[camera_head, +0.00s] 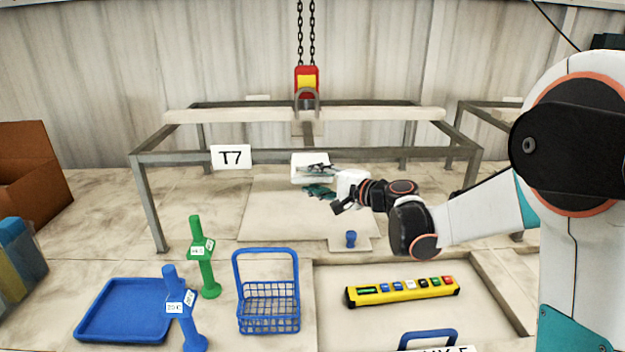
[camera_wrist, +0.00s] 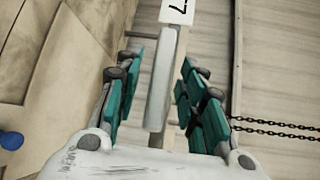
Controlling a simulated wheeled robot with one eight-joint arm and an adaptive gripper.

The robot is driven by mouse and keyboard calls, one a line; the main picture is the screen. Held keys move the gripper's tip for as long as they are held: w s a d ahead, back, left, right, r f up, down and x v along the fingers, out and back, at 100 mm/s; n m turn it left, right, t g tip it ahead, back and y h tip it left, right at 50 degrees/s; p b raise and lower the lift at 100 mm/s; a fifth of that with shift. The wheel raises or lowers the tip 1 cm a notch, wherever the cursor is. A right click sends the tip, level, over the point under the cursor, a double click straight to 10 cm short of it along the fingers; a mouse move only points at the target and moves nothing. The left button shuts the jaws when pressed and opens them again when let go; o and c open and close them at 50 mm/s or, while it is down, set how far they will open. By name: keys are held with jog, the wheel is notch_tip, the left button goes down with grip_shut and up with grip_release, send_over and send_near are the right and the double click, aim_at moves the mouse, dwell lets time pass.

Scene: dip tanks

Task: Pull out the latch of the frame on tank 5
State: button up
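My gripper (camera_head: 319,181) is open at the front rail of the grey frame (camera_head: 400,153), right of the sign reading T7 (camera_head: 230,157). In the wrist view its teal fingers (camera_wrist: 158,100) stand apart on either side of a pale bar (camera_wrist: 164,85), with gaps on both sides. A white block (camera_head: 312,160) shows behind the fingers in the head view; I cannot tell what it is. I cannot make out a latch, or any sign naming tank 5 in full. A sign (camera_head: 440,349) at the bottom edge is cut off.
A red and yellow hoist block (camera_head: 307,80) hangs on chains above the frame. A blue knob (camera_head: 351,239) stands on a small plate below my gripper. In front are a yellow button pendant (camera_head: 402,291), blue basket (camera_head: 268,308), blue tray (camera_head: 125,310), and green (camera_head: 203,262) and blue handles (camera_head: 180,305).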

jog(key=v, duration=1.1)
jog(key=s+d+f+n+g+h+b, duration=0.1)
jog(key=s+d+f+n+h+b, duration=0.1)
jog(key=s+f+b, duration=0.6)
jog(key=s+d+f+n+g+h+b, duration=0.1)
jog(key=s+d+f+n+h+b, duration=0.2)
jog(key=s+f+n+h+b, duration=0.2)
jog(key=s+d+f+n+g+h+b, duration=0.2)
jog(key=s+f+b, duration=1)
jog(key=s+f, duration=0.6)
jog(key=d+f+n+h, duration=0.1)
jog(key=h, duration=0.1)
jog(key=shift+f+h, duration=0.15)
jog(key=shift+h, duration=0.25)
jog(key=shift+d, duration=0.15)
dwell(0.5)
